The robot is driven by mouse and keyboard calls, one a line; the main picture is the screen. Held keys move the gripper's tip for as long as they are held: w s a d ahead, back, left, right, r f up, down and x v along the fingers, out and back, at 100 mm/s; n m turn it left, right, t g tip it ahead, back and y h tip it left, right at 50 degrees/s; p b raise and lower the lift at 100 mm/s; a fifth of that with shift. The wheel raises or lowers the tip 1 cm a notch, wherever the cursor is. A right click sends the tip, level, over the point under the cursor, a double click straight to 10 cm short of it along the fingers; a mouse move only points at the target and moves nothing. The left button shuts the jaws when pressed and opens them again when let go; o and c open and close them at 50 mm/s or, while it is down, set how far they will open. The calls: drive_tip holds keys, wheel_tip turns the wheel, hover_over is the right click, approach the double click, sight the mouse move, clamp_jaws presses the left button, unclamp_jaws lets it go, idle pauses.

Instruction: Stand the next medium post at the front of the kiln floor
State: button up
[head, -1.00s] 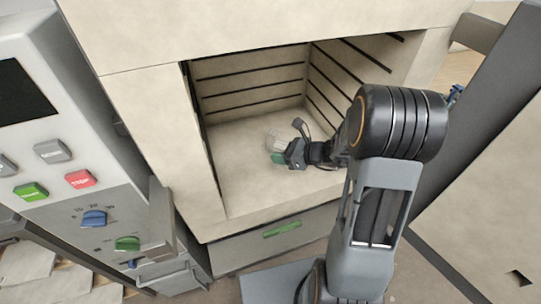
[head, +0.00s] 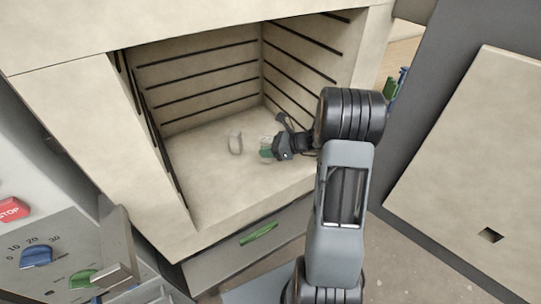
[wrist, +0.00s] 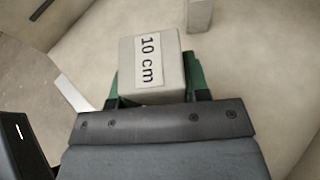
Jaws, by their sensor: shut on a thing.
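My gripper (head: 268,152), with green finger pads, is inside the kiln (head: 205,192), low over its pale floor. It is shut on a pale block-shaped post (wrist: 153,72) whose label reads "10 cm". In the head view the held post is small and partly hidden by the fingers. I cannot tell whether its bottom touches the floor. Another pale post (head: 236,142) stands upright on the kiln floor, left of my gripper and apart from it. A post also shows at the top edge of the wrist view (wrist: 200,14).
Dark slots line the kiln's inner walls. The kiln's door (head: 470,150) stands open at the right. A control panel (head: 50,255) with coloured knobs is at the left, and a drawer with a green handle (head: 259,234) lies below the opening. The left front floor is clear.

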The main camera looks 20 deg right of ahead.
drive_tip(key=shift+w+d+f, duration=0.25)
drive_tip(key=shift+d+f, duration=0.15)
drive_tip(key=shift+f, duration=0.15)
drive_tip(key=shift+w+d+f, duration=0.2)
drive_tip(key=shift+d+f, duration=0.2)
drive_tip(key=shift+f, duration=1.55)
drive_tip(key=shift+f, duration=0.15)
drive_tip(key=o, duration=1.1)
